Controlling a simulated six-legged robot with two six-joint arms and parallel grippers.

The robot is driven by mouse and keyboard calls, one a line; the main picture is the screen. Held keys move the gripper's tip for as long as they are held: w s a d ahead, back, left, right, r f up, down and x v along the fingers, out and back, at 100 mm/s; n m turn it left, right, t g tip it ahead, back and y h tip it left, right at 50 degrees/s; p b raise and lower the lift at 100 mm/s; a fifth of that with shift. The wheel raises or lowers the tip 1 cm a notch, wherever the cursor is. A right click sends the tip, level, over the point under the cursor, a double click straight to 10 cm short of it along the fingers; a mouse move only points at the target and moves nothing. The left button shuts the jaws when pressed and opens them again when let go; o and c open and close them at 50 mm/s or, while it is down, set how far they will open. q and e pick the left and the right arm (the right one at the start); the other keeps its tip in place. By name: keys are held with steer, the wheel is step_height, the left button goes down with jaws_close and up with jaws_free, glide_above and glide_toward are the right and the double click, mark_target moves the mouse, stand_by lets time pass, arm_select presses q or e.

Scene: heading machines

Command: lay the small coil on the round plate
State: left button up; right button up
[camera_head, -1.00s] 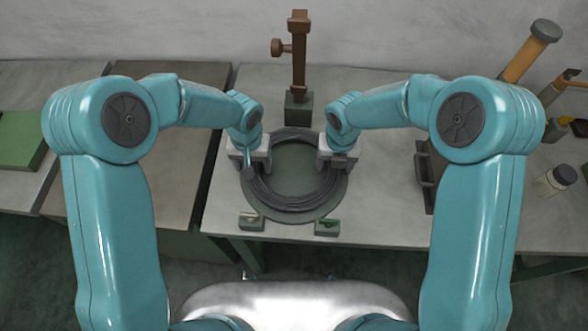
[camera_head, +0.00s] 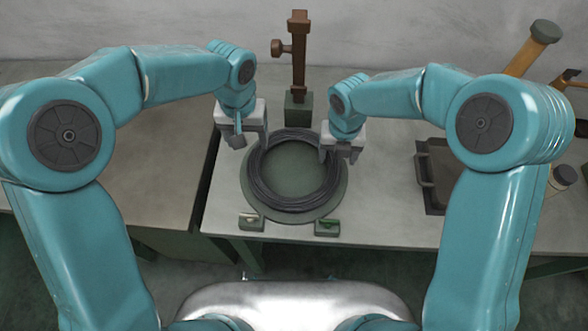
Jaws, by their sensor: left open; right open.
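The small coil (camera_head: 257,187), a dark ring of wire, lies flat on the green round plate (camera_head: 294,216) on the grey bench. The plate's middle shows through the ring. My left gripper (camera_head: 252,143) is open and empty, above and to the left of the coil's upper left side. My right gripper (camera_head: 339,157) is open, over the coil's upper right edge. It hides part of the coil there, and I cannot tell whether it touches it.
A brown post with a knob (camera_head: 298,60) stands behind the plate on a green block. A dark tray (camera_head: 434,170) is to the right. The bench left of the plate is clear.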

step_height(320, 180, up, 7)
steer(key=shift+r, duration=0.15)
stand_by(0.4)
steer(key=shift+s, duration=0.1)
